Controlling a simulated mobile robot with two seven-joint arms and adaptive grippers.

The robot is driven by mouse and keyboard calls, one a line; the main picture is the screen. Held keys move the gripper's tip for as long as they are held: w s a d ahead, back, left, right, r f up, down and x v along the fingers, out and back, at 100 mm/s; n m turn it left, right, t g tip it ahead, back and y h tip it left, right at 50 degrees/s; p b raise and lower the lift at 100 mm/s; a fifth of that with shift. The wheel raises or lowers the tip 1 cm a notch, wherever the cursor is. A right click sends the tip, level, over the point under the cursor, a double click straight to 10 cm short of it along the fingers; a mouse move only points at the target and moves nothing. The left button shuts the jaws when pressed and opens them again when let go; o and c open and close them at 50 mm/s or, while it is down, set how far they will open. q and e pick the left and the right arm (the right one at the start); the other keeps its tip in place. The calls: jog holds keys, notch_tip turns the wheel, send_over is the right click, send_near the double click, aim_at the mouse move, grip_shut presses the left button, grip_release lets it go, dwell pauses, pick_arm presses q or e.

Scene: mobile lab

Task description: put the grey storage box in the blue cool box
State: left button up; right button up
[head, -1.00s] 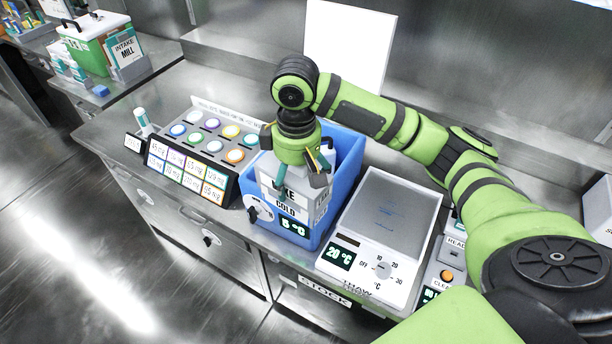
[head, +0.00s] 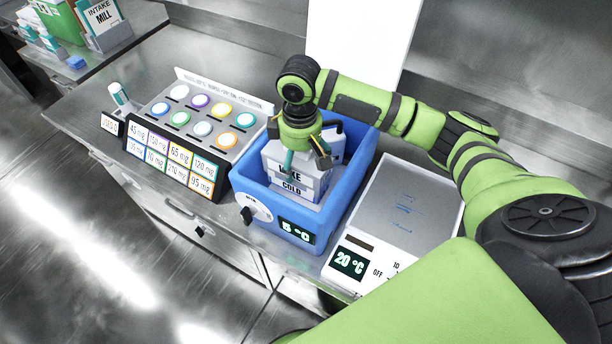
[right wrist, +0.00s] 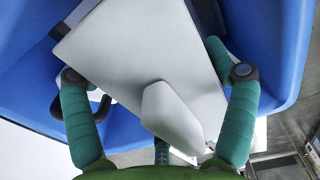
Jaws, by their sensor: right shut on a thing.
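The blue cool box (head: 350,183) stands open on the steel bench, with a white dial and a 5 °C display on its front. The grey storage box (head: 298,182), pale with a COLD label, is inside the cool box's walls, its top around rim height. My right gripper (head: 305,156) is over it and shut on it. In the right wrist view the teal fingers lie on both sides of the storage box (right wrist: 140,55) and its raised grip, with blue wall (right wrist: 265,40) around. The underside of the storage box is hidden. My left gripper is out of view.
A thaw plate (head: 400,212) with a 20 °C display stands right of the cool box. A rack of coloured round lids (head: 200,130) stands left. A white panel (head: 362,40) rises behind. A dark curved handle (right wrist: 95,108) shows beside the storage box.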

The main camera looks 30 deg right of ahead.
notch_tip(320, 180, down, 4)
jog(key=shift+r+p, duration=0.1)
jog(key=shift+p, duration=0.25)
jog(key=shift+f, duration=0.35)
notch_tip(320, 180, down, 3)
jog(key=shift+f+p, duration=0.1)
jog(key=shift+p, duration=0.25)
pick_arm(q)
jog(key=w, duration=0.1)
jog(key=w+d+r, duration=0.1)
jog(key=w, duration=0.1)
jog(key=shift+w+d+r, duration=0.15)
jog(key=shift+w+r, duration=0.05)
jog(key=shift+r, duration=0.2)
pick_arm(e)
jog(key=shift+f, duration=0.1)
jog(key=o, duration=1.3)
jog(key=shift+f, duration=0.1)
jog(key=shift+o, duration=0.3)
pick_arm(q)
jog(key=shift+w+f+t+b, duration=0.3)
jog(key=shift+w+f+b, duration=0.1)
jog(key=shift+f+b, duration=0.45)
pick_arm(e)
notch_tip(320, 180, up, 12)
jog(key=shift+r, duration=0.2)
